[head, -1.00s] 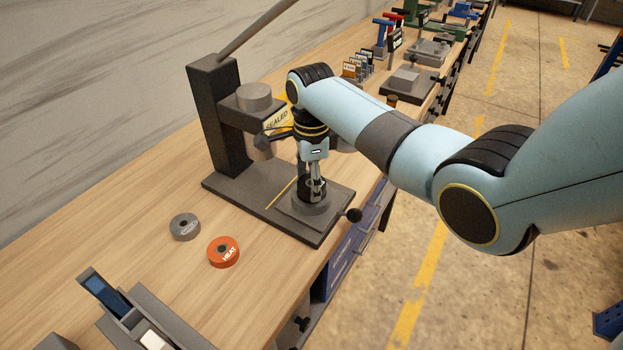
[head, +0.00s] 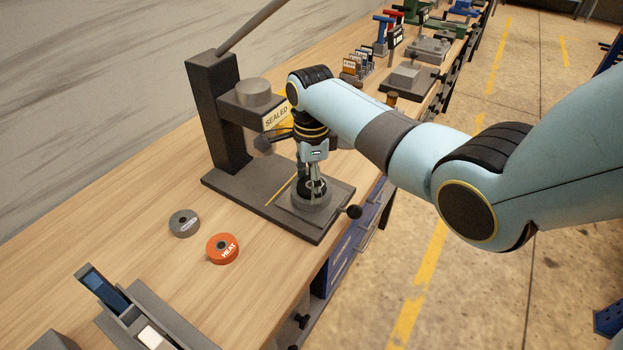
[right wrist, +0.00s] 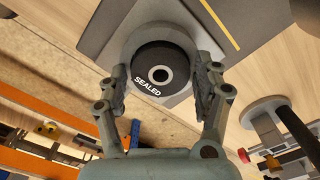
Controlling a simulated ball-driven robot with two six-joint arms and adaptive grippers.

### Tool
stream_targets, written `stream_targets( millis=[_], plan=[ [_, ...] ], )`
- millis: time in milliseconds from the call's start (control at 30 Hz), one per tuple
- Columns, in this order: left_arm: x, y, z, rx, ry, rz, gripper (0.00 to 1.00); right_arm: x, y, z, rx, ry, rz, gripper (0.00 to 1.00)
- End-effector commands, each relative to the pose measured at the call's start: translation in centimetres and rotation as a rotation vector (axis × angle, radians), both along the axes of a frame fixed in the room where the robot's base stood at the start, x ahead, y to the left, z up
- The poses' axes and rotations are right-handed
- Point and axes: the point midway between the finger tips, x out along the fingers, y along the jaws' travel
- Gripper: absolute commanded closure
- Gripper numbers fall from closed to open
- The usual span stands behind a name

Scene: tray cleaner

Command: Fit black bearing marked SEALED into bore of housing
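The black bearing marked SEALED (right wrist: 160,68) lies flat, lettering up, inside the round grey housing (right wrist: 141,36). I cannot tell how deep it sits. The housing (head: 309,206) stands on the press base in the head view. My right gripper (right wrist: 163,75) points down over the bearing, a finger on either side. Its fingers are apart, with grey housing showing between them and the bearing's edge. In the head view the right gripper (head: 314,186) partly hides the bearing (head: 305,189). My left gripper is in neither view.
The dark press (head: 216,115) with a yellow SEALED sign (head: 276,118) stands just behind my right gripper. A grey ring (head: 184,223) and an orange HEAT ring (head: 222,248) lie on the wooden bench to the left.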

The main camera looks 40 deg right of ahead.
Motion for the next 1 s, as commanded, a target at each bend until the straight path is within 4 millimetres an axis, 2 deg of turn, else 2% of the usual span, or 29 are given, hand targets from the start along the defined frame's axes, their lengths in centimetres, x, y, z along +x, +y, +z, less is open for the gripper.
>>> stream_targets(
  millis=[33,100,433,800,1000],
  plan=[
    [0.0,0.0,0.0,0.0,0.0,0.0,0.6,0.0,0.0,0.0,0.0,0.0,0.0,0.24],
    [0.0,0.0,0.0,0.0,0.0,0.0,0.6,0.0,0.0,0.0,0.0,0.001,0.0,0.16],
    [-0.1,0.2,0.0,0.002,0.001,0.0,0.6,0.0,0.0,0.4,0.0,0.0,0.0,0.16],
    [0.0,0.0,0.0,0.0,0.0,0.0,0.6,0.1,0.0,6.3,0.0,-0.001,0.0,0.16],
    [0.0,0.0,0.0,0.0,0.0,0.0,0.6,0.0,0.0,7.5,0.0,0.001,0.0,0.16]
  ],
)
